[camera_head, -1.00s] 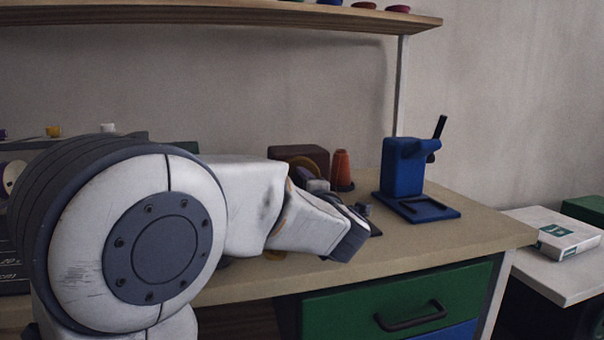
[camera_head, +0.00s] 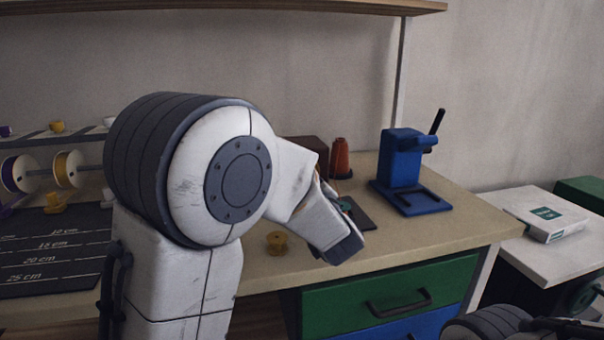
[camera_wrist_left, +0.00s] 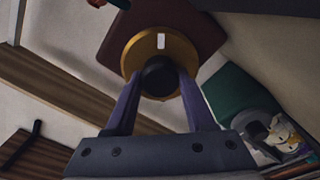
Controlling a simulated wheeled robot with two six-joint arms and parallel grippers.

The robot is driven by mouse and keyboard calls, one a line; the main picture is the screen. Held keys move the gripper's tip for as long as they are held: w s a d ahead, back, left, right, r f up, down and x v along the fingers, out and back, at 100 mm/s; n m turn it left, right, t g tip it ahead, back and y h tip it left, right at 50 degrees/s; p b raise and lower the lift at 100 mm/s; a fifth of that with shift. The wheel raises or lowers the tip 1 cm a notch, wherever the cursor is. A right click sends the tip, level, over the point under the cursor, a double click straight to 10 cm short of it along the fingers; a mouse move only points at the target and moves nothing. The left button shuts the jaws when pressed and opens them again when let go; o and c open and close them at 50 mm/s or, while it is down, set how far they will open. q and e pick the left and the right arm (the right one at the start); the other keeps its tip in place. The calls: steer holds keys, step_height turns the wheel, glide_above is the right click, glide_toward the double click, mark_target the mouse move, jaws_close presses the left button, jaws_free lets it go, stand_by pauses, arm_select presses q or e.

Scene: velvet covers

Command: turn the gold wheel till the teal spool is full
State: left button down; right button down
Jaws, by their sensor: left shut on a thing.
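The gold wheel (camera_wrist_left: 125,58) with a white mark on its face is mounted on a reddish-brown box in the left wrist view. My left gripper (camera_wrist_left: 158,82) is shut on the wheel's dark knob (camera_wrist_left: 158,77), with one finger on each side. In the head view my left arm hides the wheel and the fingertips; the brown box (camera_head: 306,147) shows partly behind it. A small teal piece (camera_head: 346,205), perhaps the teal spool, peeks out beside my wrist above a dark plate. How full it is cannot be told. My right gripper is out of view.
An orange-red thread cone (camera_head: 340,158) stands beside the box. A blue stand (camera_head: 402,165) with a black lever is to the right. A dark measuring mat (camera_head: 50,250) and a spool rack are at left.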

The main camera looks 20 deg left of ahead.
arm_select(q)
steer(key=shift+f+m, duration=0.1)
steer(key=shift+m, duration=0.2)
steer(key=shift+c, duration=1.2)
jaws_free()
steer(key=shift+s+d, duration=0.1)
steer(key=shift+s+d, duration=0.25)
steer(key=p+v, duration=0.1)
steer(key=v, duration=0.8)
steer(key=shift+s+d+p, duration=0.1)
steer(key=shift+s+p, duration=0.15)
steer(key=shift+p, duration=0.05)
